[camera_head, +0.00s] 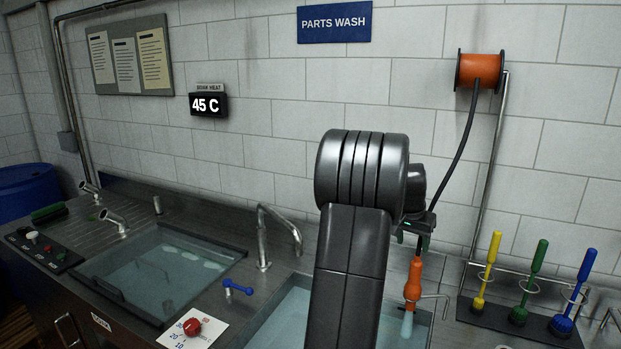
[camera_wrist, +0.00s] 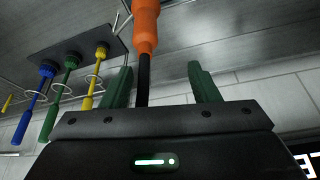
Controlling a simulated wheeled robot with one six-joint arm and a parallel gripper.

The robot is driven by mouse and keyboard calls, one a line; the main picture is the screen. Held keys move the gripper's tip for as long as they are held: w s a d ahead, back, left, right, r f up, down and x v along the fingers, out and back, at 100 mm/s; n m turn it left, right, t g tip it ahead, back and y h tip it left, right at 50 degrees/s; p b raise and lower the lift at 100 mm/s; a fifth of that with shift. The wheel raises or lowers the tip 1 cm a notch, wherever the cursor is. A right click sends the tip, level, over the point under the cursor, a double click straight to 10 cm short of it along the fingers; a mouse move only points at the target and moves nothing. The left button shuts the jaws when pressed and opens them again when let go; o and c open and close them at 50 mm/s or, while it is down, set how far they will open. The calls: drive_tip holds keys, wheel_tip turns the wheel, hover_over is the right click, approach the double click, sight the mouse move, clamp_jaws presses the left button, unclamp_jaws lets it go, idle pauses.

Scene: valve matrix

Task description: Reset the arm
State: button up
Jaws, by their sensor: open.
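My arm rises in the middle of the head view, and my gripper (camera_head: 418,236) is at its far end, partly hidden by my wrist. In the wrist view my gripper (camera_wrist: 160,68) is open, its two green fingers apart. A black hose (camera_wrist: 143,80) passes between the fingers with room to its right. It leads to an orange spray handle (camera_wrist: 146,25) just beyond the fingertips. In the head view the orange spray handle (camera_head: 414,275) hangs below my gripper, beside a metal hook (camera_head: 436,297). The hose (camera_head: 463,140) runs up to an orange reel (camera_head: 480,70).
Yellow (camera_head: 489,262), green (camera_head: 533,272) and blue (camera_head: 577,287) brushes stand in a rack at right. A filled basin (camera_head: 160,275) and a tap (camera_head: 263,240) are left of my arm. A red knob (camera_head: 192,327) is in front. The tiled wall is behind.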

drive_tip(key=w+a+f, duration=0.1)
drive_tip(key=a+f, duration=0.1)
drive_tip(key=a, duration=0.3)
drive_tip(key=shift+a+f+n, duration=0.15)
drive_tip(key=shift+f+n, duration=0.25)
